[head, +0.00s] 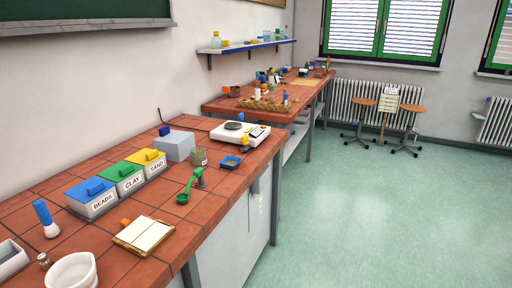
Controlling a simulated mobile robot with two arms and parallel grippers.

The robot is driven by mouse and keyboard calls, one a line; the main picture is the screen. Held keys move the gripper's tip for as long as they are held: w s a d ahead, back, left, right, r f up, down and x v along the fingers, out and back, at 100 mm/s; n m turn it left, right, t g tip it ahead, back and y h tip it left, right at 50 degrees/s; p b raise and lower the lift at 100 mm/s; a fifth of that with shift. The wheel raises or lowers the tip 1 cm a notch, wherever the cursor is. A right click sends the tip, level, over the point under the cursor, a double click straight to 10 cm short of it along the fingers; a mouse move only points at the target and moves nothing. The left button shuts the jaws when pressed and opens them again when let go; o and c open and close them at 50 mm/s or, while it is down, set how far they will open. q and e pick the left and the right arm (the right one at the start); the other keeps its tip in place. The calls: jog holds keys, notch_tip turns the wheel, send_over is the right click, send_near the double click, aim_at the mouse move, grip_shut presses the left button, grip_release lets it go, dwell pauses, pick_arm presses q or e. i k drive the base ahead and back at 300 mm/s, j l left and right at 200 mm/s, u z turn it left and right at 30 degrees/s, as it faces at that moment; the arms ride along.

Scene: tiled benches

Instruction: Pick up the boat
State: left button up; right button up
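A small blue tray-like piece (230,163), perhaps the boat, lies on the near tiled bench (215,205) close to its right edge. It is too small to tell its exact shape. It sits in front of a white balance (256,138) and to the right of a small jar (199,157). Neither of my grippers is in view.
A green scoop (186,190) on a stand is nearer. Bins labelled BEADS (96,205), CLAY (131,183) and SAND (156,167) line the left side.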

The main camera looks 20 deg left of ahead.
aim_at(228, 162)
jog(key=i+u, duration=0.2)
jog(key=i, duration=0.3)
jog(key=i+l+u, duration=0.15)
jog(key=i, duration=0.3)
jog(key=i+l+u, duration=0.2)
jog(key=i, duration=0.3)
jog(key=i+l+u, duration=0.2)
jog(key=i, duration=0.25)
jog(key=l, duration=0.1)
